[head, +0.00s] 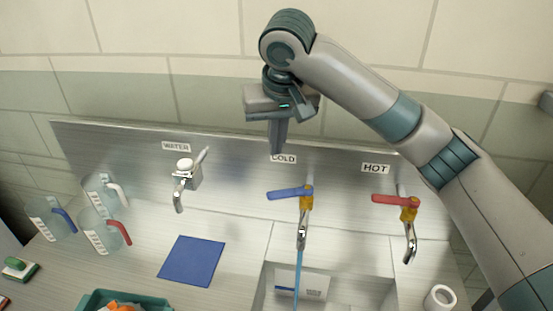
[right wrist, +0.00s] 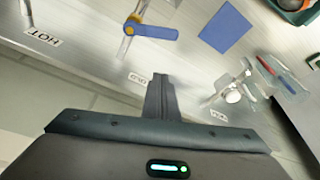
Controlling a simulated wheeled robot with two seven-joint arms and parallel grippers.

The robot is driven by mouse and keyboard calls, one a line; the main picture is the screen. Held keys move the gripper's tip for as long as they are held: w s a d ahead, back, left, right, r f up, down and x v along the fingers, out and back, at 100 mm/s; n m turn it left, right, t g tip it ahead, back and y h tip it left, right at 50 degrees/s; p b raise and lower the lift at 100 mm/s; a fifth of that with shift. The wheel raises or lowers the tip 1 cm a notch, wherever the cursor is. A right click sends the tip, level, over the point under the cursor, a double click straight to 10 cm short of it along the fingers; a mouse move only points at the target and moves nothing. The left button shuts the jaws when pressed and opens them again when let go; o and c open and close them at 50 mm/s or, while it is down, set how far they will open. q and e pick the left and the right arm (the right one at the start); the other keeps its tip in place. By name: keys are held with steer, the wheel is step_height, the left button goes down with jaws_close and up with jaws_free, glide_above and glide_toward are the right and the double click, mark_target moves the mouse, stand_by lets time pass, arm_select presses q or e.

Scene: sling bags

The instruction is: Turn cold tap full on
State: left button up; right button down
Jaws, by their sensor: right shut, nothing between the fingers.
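The cold tap (head: 304,215) is on the steel back panel under the COLD label (head: 284,159), between the WATER and HOT fittings. Its blue lever (head: 287,193) points left from the yellow body. A blue stream runs from its spout into the sink (head: 268,272). My right gripper (head: 277,150) is shut and empty, fingers pointing down, in front of the panel above the lever and apart from it. The right wrist view shows the shut fingers (right wrist: 159,82) beside the COLD label and the blue lever (right wrist: 152,31) beyond them. My left gripper is out of view.
The hot tap (head: 408,225) with a red lever (head: 394,199) is at right. A white-topped water tap (head: 185,172) is at left. Jugs (head: 100,225), a blue mat (head: 191,261) and a green tray (head: 95,299) occupy the left counter. A white roll (head: 439,297) stands right of the sink.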

mark_target(290, 193)
arm_select(q)
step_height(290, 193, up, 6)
steer(key=p, duration=0.6)
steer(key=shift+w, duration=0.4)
arm_select(e)
step_height(290, 193, down, 9)
steer(key=shift+s, duration=0.45)
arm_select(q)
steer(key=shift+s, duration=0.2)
arm_select(e)
steer(key=shift+w+d+f, duration=0.1)
steer(key=shift+w, duration=0.05)
